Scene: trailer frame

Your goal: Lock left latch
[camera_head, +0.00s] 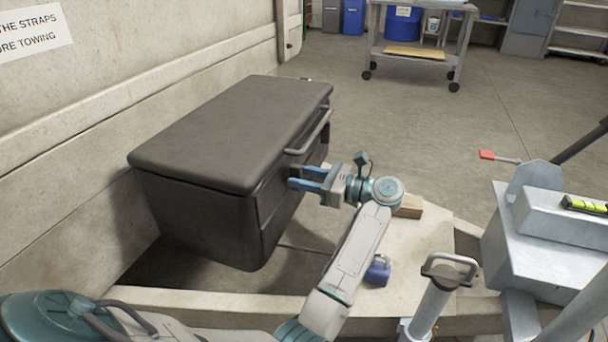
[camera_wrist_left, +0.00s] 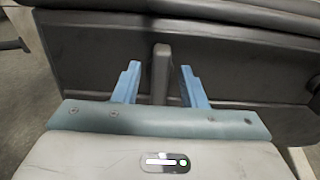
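A dark grey toolbox (camera_head: 215,215) with a closed-looking lid (camera_head: 240,125) stands against the wall. A grey bar handle (camera_head: 316,133) runs along its front edge. My left gripper (camera_head: 307,178) is at the front of the box, its blue fingers pointing at it. In the left wrist view, a small upright grey latch (camera_wrist_left: 161,70) on the box front lies between the two fingers (camera_wrist_left: 160,85), with a gap on each side. The gripper is open. In the head view the latch is hidden or too small to tell. My right gripper is not in view.
A blue padlock (camera_head: 378,271) and a wooden block (camera_head: 408,207) lie on the trailer frame near my left arm. A grey jack handle (camera_head: 450,270) and a metal box (camera_head: 550,235) stand at the right. A cart (camera_head: 418,50) stands on the clear floor behind.

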